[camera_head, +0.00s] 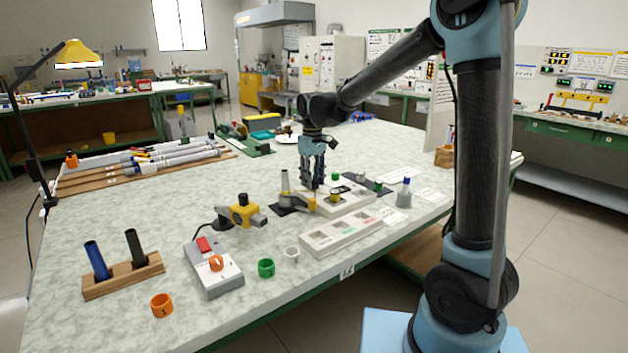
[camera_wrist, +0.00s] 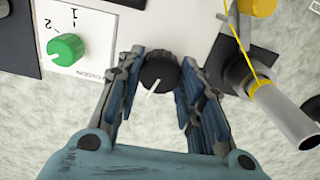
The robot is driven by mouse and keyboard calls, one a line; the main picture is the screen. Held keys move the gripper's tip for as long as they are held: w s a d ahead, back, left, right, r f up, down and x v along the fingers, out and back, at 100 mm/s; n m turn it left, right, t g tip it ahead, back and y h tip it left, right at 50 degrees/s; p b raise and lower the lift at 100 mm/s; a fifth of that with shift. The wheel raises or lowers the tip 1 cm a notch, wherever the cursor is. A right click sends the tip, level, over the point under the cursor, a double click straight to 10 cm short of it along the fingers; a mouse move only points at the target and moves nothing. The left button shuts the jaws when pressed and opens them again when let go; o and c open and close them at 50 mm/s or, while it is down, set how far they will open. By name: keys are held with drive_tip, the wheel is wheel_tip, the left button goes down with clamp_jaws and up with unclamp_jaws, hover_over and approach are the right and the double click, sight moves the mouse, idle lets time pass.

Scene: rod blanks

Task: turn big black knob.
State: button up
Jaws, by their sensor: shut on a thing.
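The big black knob (camera_wrist: 160,74) shows in the wrist view, a round ribbed knob with a white pointer line aimed toward the lower left of the picture. It sits on a white panel (camera_wrist: 184,18). My gripper (camera_wrist: 160,80) is around the knob, one finger on each side, shut on it. In the head view my gripper (camera_head: 312,185) points down at the far edge of the white panel box (camera_head: 345,204); the knob is hidden there behind the fingers. A green knob (camera_wrist: 66,49) on a plate marked 1 and 2 is left of my gripper in the wrist view.
In the head view, a white tray (camera_head: 340,236), a grey box with an orange knob (camera_head: 214,268) and loose rings stand nearer.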

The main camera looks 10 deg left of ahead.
sight(313, 180)
drive_tip(key=shift+n, duration=0.5)
drive_tip(key=o, duration=1.1)
drive_tip(key=shift+c, duration=0.2)
drive_tip(key=shift+r, duration=0.1)
wheel_tip(313, 180, up, 12)
drive_tip(key=shift+d, duration=0.1)
